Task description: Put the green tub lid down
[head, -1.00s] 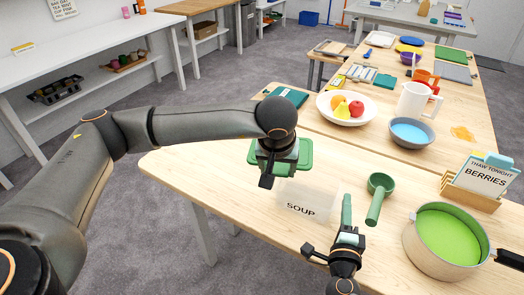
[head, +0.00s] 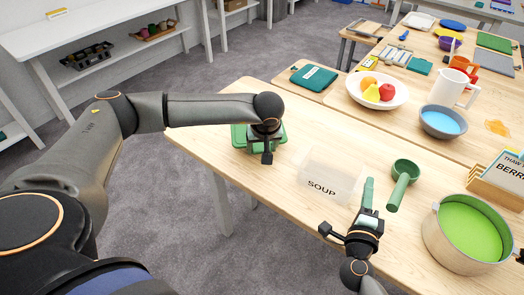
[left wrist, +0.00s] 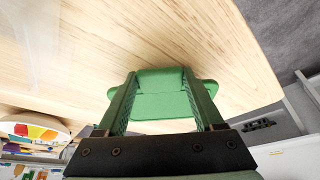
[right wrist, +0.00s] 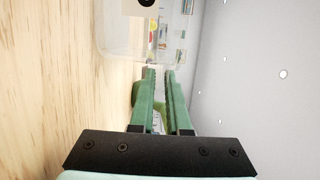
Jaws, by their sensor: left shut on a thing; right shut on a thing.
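The green tub lid (head: 239,139) is under my left gripper (head: 267,150), over the left part of the table. In the left wrist view the lid (left wrist: 165,82) lies between the two fingers, which are shut on it. It is flat and close to the wood; I cannot tell whether it touches. The clear tub marked SOUP (head: 321,187) stands on the table to the right of the lid. My right gripper (head: 368,186) is shut at the tub's right wall. In the right wrist view its fingers reach the clear tub (right wrist: 120,38); the exact contact is unclear.
A fruit bowl (head: 359,98), blue-filled bowl (head: 430,122) and white pitcher (head: 450,90) stand farther back. Bare wood (head: 245,100) lies behind the lid.

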